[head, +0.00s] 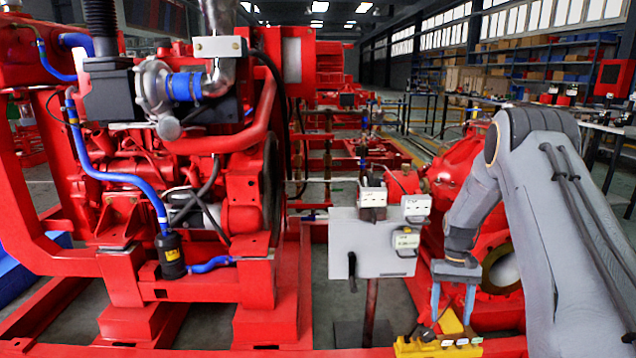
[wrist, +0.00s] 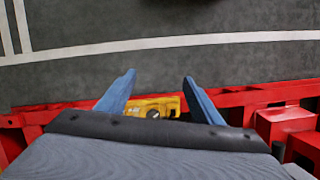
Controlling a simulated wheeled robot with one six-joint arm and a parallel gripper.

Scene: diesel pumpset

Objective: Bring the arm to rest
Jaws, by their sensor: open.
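My gripper (head: 452,318) points down at the lower right of the head view, at the end of my grey arm. Its two blue fingers are apart. A yellow device (head: 440,347) with a dark knob-like part lies below the fingers, and a raised yellow piece shows between them. In the wrist view my gripper (wrist: 158,76) is open with nothing held between its fingertips. The yellow device (wrist: 152,107) shows there behind the fingers, beside the red frame. Whether the fingers touch it cannot be told.
A grey control box (head: 372,245) on a post stands left of my gripper. The red pump (head: 468,170) is close behind my arm. The red and blue engine (head: 190,170) fills the left. The wrist view shows bare grey floor (wrist: 160,62) with white lines beyond the red frame (wrist: 240,98).

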